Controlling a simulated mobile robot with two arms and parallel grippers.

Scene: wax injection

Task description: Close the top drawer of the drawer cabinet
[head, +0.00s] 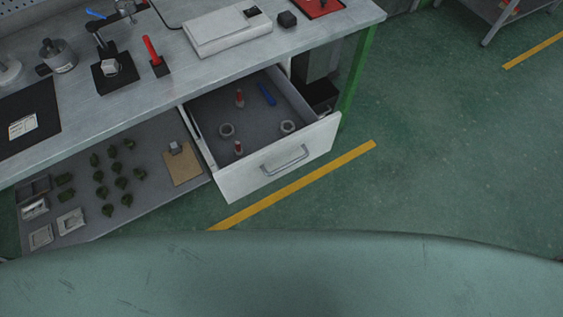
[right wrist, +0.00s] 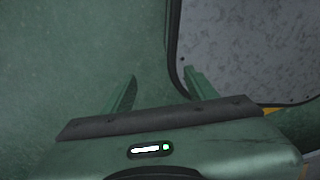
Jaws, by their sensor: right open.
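The top drawer (head: 240,186) of the drawer cabinet stands pulled out below the workbench in the head view. Its white front has a grey bar handle (head: 285,160). Inside lie two grey rings, two small red-tipped items and a blue item (head: 267,94). No gripper shows in the head view. My right gripper (right wrist: 160,85) shows in the right wrist view with its two green fingers apart and nothing between them. The drawer cannot be made out in that view. My left gripper is out of view.
The workbench (head: 130,95) carries a white device (head: 226,30), a red-handled tool (head: 152,52) and other tools. A lower shelf (head: 150,195) left of the drawer holds several dark green pieces. The green floor (head: 450,150) to the right is open, with yellow lines.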

